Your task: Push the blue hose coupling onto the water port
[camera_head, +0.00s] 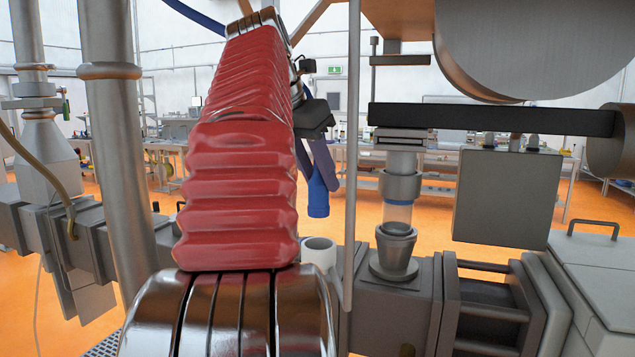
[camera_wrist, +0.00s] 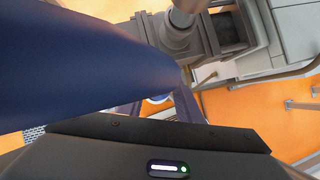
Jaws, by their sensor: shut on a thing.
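The blue hose coupling (camera_head: 318,198) hangs upright in the head view, just right of my red-sleeved arm. My gripper (camera_head: 320,172) is shut on it, with dark fingers around its upper part. A short white round stub (camera_head: 319,252), which looks like the water port, stands below the coupling, with a visible gap between them in the picture. In the wrist view the thick blue hose (camera_wrist: 80,65) fills the upper left and hides much of the grip. A small pale ring (camera_wrist: 158,99) shows past it near my fingers; I cannot tell whether it is the port.
A thin vertical pipe (camera_head: 351,150) stands close right of the coupling. Further right are a sight-glass column (camera_head: 398,215), a dark horizontal bar (camera_head: 490,119) and a grey box (camera_head: 505,198). Thick pipes (camera_head: 112,130) stand at left. Workbenches are far behind.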

